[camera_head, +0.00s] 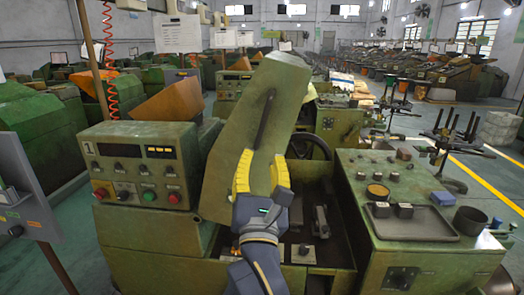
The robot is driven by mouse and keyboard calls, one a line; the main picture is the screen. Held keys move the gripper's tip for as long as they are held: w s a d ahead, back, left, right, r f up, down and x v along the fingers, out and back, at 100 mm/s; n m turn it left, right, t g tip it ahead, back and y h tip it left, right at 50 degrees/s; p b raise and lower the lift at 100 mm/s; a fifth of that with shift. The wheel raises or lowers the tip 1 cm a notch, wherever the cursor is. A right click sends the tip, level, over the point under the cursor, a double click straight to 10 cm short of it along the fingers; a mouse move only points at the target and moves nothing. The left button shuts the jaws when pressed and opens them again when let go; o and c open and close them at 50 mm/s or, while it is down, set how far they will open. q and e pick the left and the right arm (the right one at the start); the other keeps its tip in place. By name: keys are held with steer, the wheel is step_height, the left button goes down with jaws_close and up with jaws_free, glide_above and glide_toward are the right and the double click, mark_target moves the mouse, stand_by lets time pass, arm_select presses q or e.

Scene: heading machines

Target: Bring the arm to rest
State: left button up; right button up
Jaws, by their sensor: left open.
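My left gripper (263,160) has yellow fingers and a dark grey body. It is in the middle of the view, with its arm coming up from the bottom edge. Its fingers are apart and I see nothing held between them. It is in front of a raised, tilted green cover (255,120) with a dark handle bar (265,118). I cannot tell whether the fingers touch the cover. My right gripper is not in view.
A green control box (140,165) with buttons stands left of the gripper. The open machine bay (318,215) lies below and right. A green bench (420,255) at right carries a tray, small blocks and a dark cup (469,221). A grey panel (25,200) stands at far left.

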arm_select(q)
steer(key=shift+s+f, duration=0.15)
steer(key=shift+s, duration=0.25)
